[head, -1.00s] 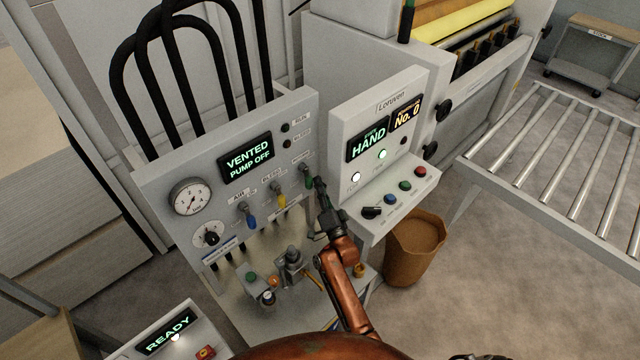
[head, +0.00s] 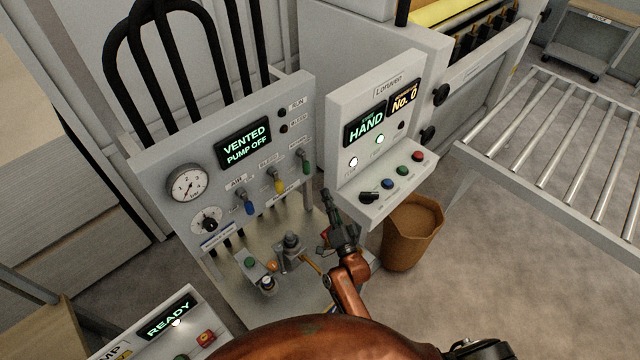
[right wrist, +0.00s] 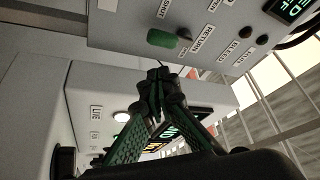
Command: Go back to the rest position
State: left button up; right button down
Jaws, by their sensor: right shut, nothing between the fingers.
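My right gripper (head: 333,212) is in front of the grey valve panel (head: 160,165), below and to the right of the green valve handle (head: 306,166). It is shut and empty, clear of the handle. In the right wrist view the shut fingers (right wrist: 158,80) point toward the panel's lower edge, with the green handle (right wrist: 162,38) just beyond them. The blue handle (head: 248,206) and yellow handle (head: 279,186) hang to the left. The panel display reads "VENTED PUMP OFF". My left gripper is not in view.
The control console (head: 372,125) showing "HAND" stands right of my gripper, close to it. A brown bin (head: 410,235) and a roller conveyor (head: 560,150) are farther right. Below the panel are a small switch box (head: 255,270) and a metal fitting (head: 291,249).

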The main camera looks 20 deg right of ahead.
jog(key=shift+v, duration=0.8)
